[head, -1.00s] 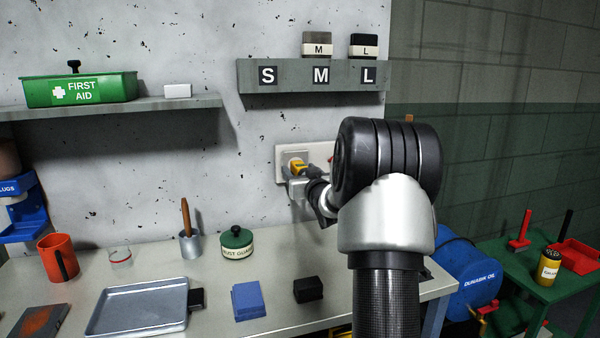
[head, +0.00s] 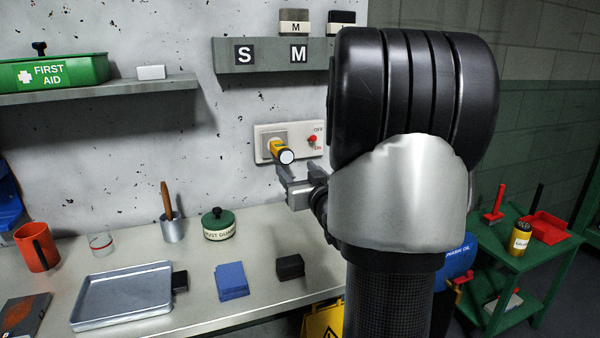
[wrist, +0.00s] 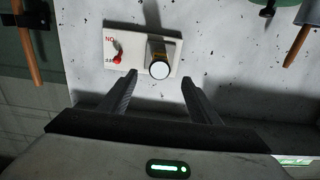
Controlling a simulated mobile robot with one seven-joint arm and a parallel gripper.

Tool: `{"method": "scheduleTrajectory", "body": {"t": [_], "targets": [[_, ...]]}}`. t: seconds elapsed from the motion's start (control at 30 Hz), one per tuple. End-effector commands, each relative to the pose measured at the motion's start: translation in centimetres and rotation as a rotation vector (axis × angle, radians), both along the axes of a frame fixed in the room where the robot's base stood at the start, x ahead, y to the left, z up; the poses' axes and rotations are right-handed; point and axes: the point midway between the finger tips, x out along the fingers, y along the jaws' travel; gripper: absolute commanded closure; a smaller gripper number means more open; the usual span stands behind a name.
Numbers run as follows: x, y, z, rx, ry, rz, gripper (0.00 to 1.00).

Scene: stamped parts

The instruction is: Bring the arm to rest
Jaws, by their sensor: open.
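My gripper (head: 294,187) is open and empty in front of the wall, just below a yellow plug (head: 281,151) with a round pale end. The plug sits in the left part of a white wall plate (head: 265,130). A red switch (head: 312,139) is on the right part of the plate, between OFF and ON labels. In the wrist view my two fingers (wrist: 157,88) are spread apart, with the plug (wrist: 160,68) beyond and between them, not touched. The red switch also shows there (wrist: 117,59). My arm hides much of the right side in the head view.
The workbench (head: 190,265) carries a tray (head: 125,295), blue blocks (head: 231,280), a black block (head: 290,266), a green-lidded jar (head: 219,225) and an orange mug (head: 38,246). A shelf marked S and M (head: 265,55) juts from the wall above. A green cart (head: 500,262) stands at right.

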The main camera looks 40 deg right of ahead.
Motion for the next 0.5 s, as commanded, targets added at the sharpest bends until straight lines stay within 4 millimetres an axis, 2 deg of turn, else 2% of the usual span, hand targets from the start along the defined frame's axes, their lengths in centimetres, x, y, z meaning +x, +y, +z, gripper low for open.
{"method": "scheduleTrajectory", "body": {"t": [0.17, 0.5], "targets": [[-1.37, 0.31, 0.0, 0.001, 0.0, -0.001, 0.43], [-1.5, 0.36, -0.01, 0.001, 0.0, -0.001, 0.43]]}}
